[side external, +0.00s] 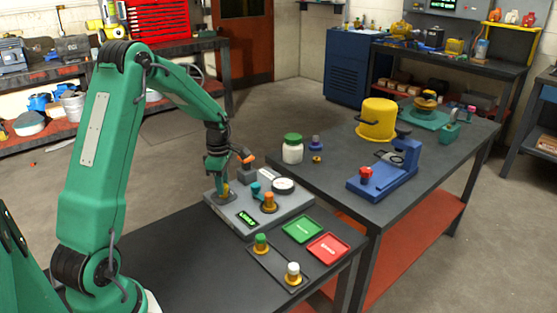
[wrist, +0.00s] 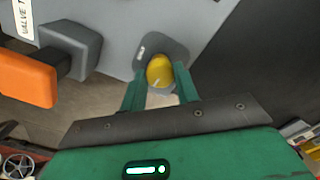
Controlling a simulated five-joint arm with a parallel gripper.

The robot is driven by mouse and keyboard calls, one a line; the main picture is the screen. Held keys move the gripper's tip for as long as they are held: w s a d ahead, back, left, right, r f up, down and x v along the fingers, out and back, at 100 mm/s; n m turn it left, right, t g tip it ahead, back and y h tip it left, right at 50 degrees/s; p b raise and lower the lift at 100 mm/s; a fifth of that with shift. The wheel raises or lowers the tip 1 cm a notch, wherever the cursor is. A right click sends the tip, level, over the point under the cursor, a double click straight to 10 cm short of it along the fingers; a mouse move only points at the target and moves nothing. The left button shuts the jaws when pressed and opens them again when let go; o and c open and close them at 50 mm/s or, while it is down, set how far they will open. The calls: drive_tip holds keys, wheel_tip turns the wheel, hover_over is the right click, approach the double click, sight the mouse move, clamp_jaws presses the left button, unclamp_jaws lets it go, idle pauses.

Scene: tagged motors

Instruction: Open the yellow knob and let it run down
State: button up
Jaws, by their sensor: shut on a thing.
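The yellow knob (wrist: 160,70) sits on a dark grey pad on the grey panel, and shows partly in the side view (side external: 226,191). My gripper (wrist: 161,78) has its two green fingers on either side of the knob and is shut on it. In the side view my gripper (side external: 223,186) points down at the left part of the grey test unit (side external: 234,214). The unit carries a lit green display (side external: 247,219) and a round gauge (side external: 283,185). The display's reading is too small to tell.
Beside the knob is an orange handle (wrist: 27,80) on a grey block. An orange-topped part (side external: 269,201) stands on the unit. Green (side external: 302,229) and red (side external: 328,248) trays and two capped parts (side external: 261,243) are in front. A second table stands behind.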

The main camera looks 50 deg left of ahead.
drive_tip(key=shift+n, duration=0.5)
drive_tip(key=o, duration=1)
drive_tip(key=shift+c, duration=0.2)
drive_tip(key=shift+r, duration=0.15)
drive_tip(key=shift+r, duration=3.85)
